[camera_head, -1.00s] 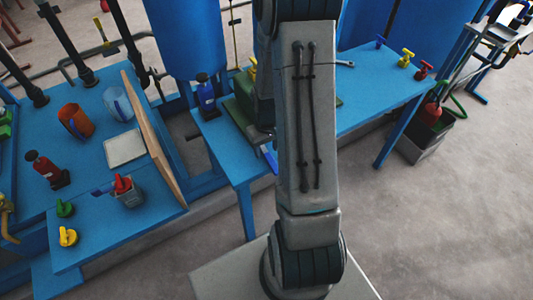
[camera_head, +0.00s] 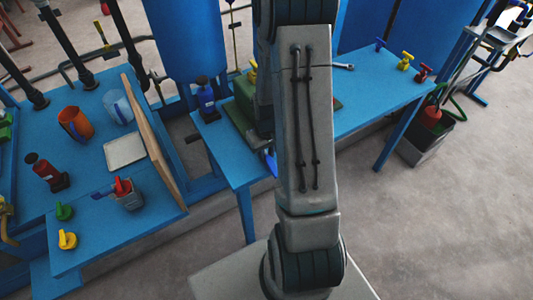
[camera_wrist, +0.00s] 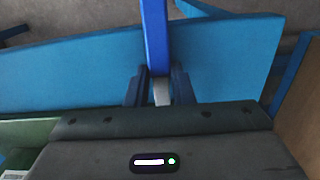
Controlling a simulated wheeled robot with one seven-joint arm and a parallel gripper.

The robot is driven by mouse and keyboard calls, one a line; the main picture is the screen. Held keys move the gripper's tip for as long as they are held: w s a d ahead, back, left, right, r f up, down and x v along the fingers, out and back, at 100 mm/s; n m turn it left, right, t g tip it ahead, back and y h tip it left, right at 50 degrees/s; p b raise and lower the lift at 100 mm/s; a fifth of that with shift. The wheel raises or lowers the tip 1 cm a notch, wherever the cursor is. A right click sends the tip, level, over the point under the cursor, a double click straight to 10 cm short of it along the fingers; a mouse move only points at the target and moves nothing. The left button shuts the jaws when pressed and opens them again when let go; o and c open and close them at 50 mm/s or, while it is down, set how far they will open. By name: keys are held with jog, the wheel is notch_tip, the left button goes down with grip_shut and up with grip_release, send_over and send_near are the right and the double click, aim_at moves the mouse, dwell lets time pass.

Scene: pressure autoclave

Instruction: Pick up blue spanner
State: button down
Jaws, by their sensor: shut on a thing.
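The blue spanner (camera_wrist: 155,35) shows in the wrist view as a bright blue bar with a grey metal part low between the fingers. My gripper (camera_wrist: 160,90) is shut on it, with one dark finger on each side. The bar points away from my gripper, above a blue table top, and its far end is cut off by the picture's top edge. In the head view my arm hides the gripper. A small bright blue piece (camera_head: 271,163) shows at the arm's left side and looks like part of the spanner.
A blue table (camera_head: 370,100) holds a green machine (camera_head: 244,98), a blue bottle (camera_head: 207,95) and small valves (camera_head: 405,59). A left blue bench (camera_head: 80,225) holds an orange jug (camera_head: 75,123) and a red bottle (camera_head: 46,171). A wooden board (camera_head: 155,140) stands there.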

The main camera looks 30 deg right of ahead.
aim_at(266, 155)
notch_tip(266, 155, up, 18)
jog(key=p, duration=0.1)
dwell(0.5)
jog(key=shift+f, duration=0.1)
